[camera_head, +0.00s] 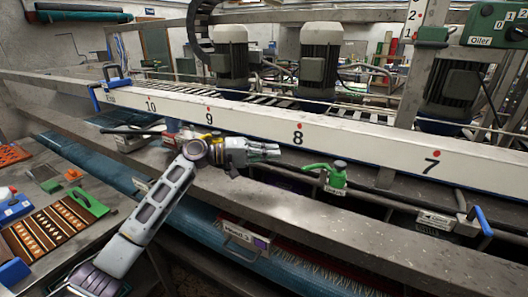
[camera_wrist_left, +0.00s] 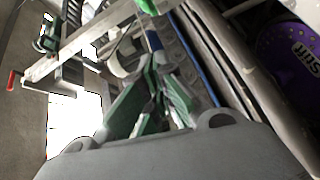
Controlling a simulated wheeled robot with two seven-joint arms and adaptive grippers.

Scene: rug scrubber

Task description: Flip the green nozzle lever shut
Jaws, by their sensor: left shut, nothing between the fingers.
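A green nozzle fitting (camera_head: 336,181) with a dark knob on top and a small label stands upright on the dark rail right of centre in the head view. Its green lever (camera_head: 313,167) sticks out to the left. My left gripper (camera_head: 277,150) is shut and empty, pointing right, left of the lever and apart from it in the picture. In the left wrist view the fingers (camera_wrist_left: 154,82) reach up toward a green part (camera_wrist_left: 150,6) cut off at the top edge, probably the nozzle. My right gripper is not in view.
A long white beam (camera_head: 270,123) numbered 7 to 10 runs behind the nozzle, with motors (camera_head: 320,60) above. A blue handle (camera_head: 482,221) stands at the right. The grey front beam (camera_head: 290,215) is mostly bare. A bench with tools and a patterned rug (camera_head: 45,230) is at left.

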